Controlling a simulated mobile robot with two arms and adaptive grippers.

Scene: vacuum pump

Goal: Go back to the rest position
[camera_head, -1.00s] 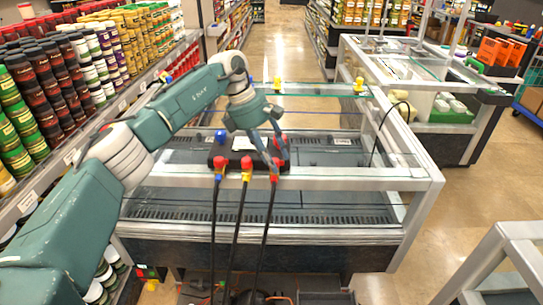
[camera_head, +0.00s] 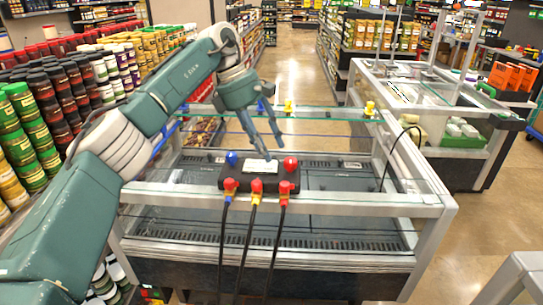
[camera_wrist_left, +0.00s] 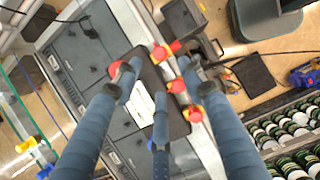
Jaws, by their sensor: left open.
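The vacuum pump's black manifold block (camera_head: 232,184) sits on the near rail of the glass-topped freezer. My left gripper (camera_head: 264,142) is open and empty, raised above and behind the block, fingers pointing down. In the left wrist view the spread fingers (camera_wrist_left: 158,82) lie across the view of the block (camera_wrist_left: 172,100). My right gripper is not in view.
The freezer's metal frame (camera_head: 300,197) and glass lie below my left arm. Shelves of jars (camera_head: 75,100) stand close on the left. A second display case (camera_head: 450,100) is at back right. The aisle floor (camera_head: 290,80) behind is clear.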

